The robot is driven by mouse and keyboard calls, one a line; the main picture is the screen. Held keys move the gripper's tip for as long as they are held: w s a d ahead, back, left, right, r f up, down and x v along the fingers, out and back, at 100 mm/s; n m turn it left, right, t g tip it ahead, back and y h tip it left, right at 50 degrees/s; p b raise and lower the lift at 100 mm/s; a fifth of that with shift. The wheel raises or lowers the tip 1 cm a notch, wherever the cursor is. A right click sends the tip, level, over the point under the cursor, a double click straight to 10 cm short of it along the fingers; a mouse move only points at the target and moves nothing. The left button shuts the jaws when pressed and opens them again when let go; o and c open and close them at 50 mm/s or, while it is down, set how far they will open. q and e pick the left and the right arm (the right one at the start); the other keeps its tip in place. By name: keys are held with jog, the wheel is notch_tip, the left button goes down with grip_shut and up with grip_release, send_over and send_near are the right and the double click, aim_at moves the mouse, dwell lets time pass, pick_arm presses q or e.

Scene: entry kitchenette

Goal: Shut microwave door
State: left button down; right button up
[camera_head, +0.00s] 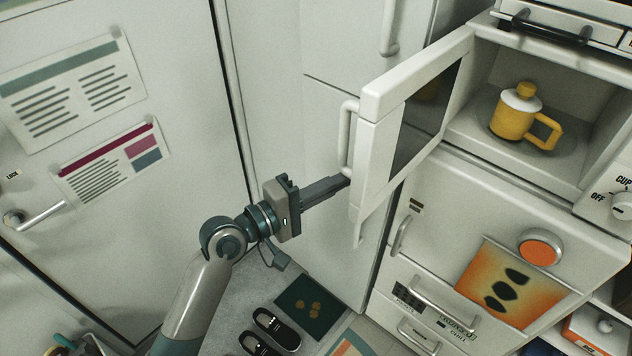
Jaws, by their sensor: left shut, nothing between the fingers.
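The microwave door (420,100) stands open, swung out to the left of the microwave's cavity (573,84). It has a white frame, a dark window and a white upright handle (346,138) on its outer side. A yellow mug with a white and yellow top (516,115) stands inside the cavity. My left gripper (345,181) is shut, with its fingertips close to the door's outer side, just below the lower end of the handle. I cannot tell whether they touch the door. My right gripper is not in view.
A tall white cabinet (322,120) stands behind the door. Below the microwave are white drawers with handles (402,236) and an orange picture (511,285). Black shoes (268,332) and a dark mat (311,305) lie on the floor. A white entry door (190,130) is at left.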

aim_at(350, 193)
pick_arm(q)
jog(key=shift+s+d+p, duration=0.55)
jog(key=shift+s+d, duration=0.55)
jog(key=shift+d, duration=0.1)
jog(key=shift+f, duration=0.1)
jog(key=shift+d, duration=0.1)
